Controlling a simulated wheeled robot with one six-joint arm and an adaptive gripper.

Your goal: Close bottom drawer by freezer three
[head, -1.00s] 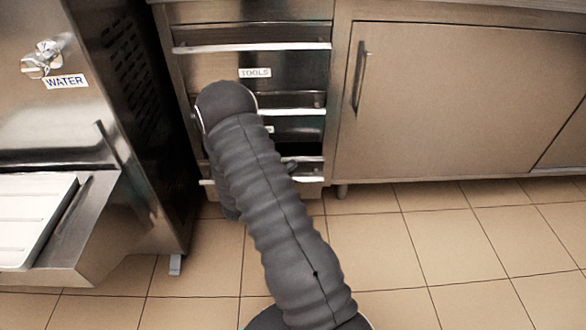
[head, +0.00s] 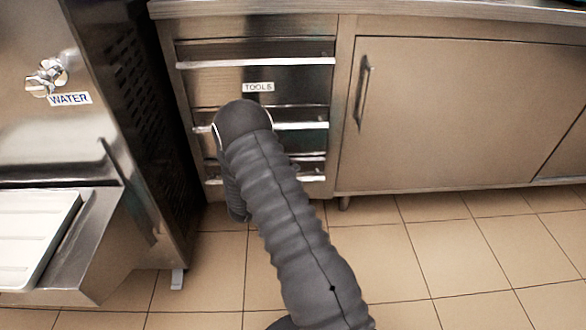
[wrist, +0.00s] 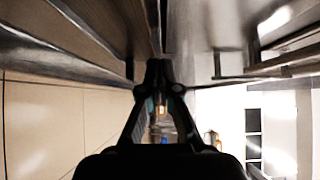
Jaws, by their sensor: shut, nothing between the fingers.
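The bottom drawer (head: 313,179) is the lowest of a steel drawer stack in the head view. Its bright handle edge shows to the right of my arm, close under the drawer above; my arm hides much of its front. I cannot tell if it is fully flush. My gripper (wrist: 158,70) shows in the wrist view with its fingers together and empty, pointing at the steel fronts. Whether the fingertips touch the drawer is unclear. In the head view my arm hides the gripper.
The top drawer (head: 290,75) has a TOOLS label, with a middle drawer (head: 305,140) below it. A steel machine with a WATER label (head: 70,98) and a protruding tray (head: 35,225) stands left. A cabinet door (head: 450,110) is right. Tiled floor in front is clear.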

